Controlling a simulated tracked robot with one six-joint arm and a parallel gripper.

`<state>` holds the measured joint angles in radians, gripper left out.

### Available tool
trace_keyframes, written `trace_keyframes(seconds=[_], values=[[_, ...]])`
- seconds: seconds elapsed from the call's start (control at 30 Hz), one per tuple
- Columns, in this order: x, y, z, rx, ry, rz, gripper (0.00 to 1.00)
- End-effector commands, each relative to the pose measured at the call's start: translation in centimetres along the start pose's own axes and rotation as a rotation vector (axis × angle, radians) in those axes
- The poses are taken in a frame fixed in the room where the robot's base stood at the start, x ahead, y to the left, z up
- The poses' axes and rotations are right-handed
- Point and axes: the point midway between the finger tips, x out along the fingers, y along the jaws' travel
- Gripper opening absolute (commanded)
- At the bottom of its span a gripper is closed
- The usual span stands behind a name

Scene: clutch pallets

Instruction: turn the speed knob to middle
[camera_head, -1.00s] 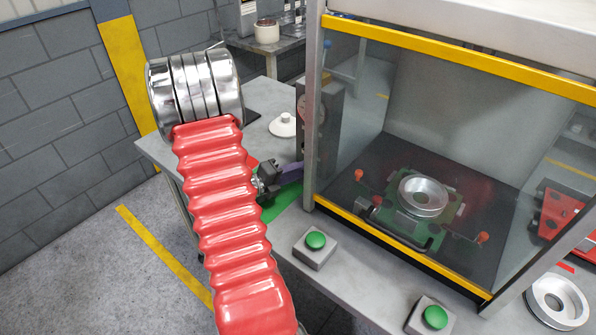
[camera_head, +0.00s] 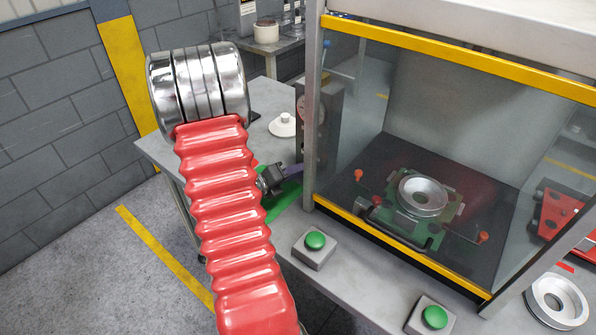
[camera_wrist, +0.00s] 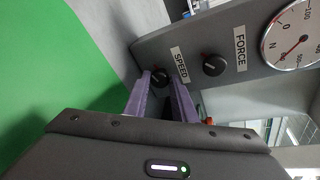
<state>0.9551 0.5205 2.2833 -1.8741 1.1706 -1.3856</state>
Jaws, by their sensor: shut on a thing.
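The speed knob (camera_wrist: 160,76) is a small dark knob below the SPEED label (camera_wrist: 179,64) on a grey panel in the wrist view. My gripper (camera_wrist: 163,85) has its two purple fingers on either side of this knob, shut on it. The fingertips hide part of the knob, and its pointer cannot be read clearly. In the head view my gripper (camera_head: 290,172) reaches the side of the dark panel (camera_head: 318,125) left of the glazed enclosure. The knob itself is hidden there.
A second knob (camera_wrist: 214,65) sits beside the FORCE label (camera_wrist: 240,48), close to my fingers. A round force gauge (camera_wrist: 293,38) is on the same panel. The enclosure's frame (camera_head: 312,100) stands close to my gripper. Green push buttons (camera_head: 316,241) are on the table front.

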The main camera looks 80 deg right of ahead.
Motion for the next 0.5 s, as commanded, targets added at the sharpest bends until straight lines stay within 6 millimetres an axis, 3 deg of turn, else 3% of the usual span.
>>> trace_keyframes(seconds=[0.5], values=[[-0.01,0.0,-0.67,0.406,-0.069,0.117,0.02]])
